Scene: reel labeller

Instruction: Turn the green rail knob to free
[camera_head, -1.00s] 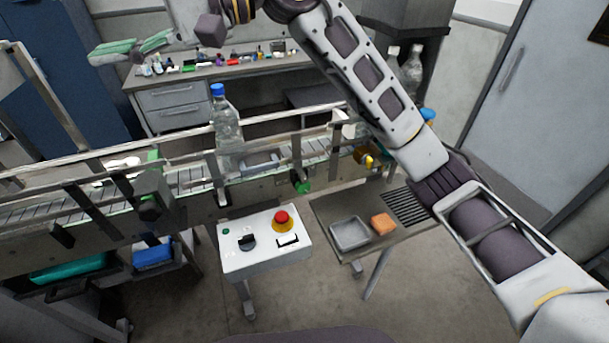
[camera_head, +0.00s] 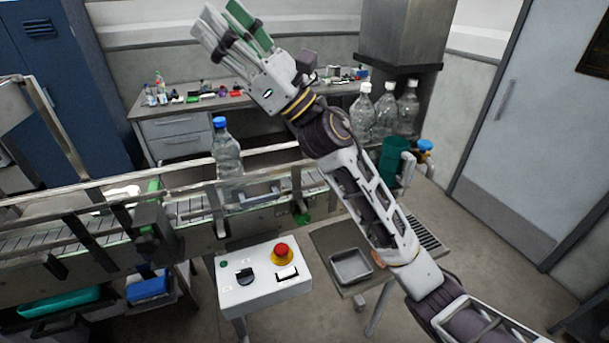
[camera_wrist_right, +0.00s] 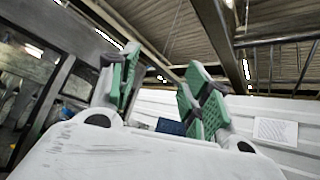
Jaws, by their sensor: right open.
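A green knob (camera_head: 302,218) sits on the front side of the conveyor (camera_head: 270,212), right of the bottle. More green parts show near the dark block at the left of the conveyor, one (camera_head: 153,186) behind the rail. I cannot read any knob's setting. My right gripper (camera_head: 235,32) is raised high above and behind the conveyor, far from the knobs, pointing up and left. It is open and empty. In the right wrist view its green-padded fingers (camera_wrist_right: 165,92) stand apart against the ceiling. My left gripper is not in view.
A clear bottle with blue cap (camera_head: 227,155) stands on the conveyor. A white control box (camera_head: 255,290) with a red button (camera_head: 281,251) stands in front. A metal tray (camera_head: 351,267) lies on a side table. Clear bottles (camera_head: 385,115) stand at the back right.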

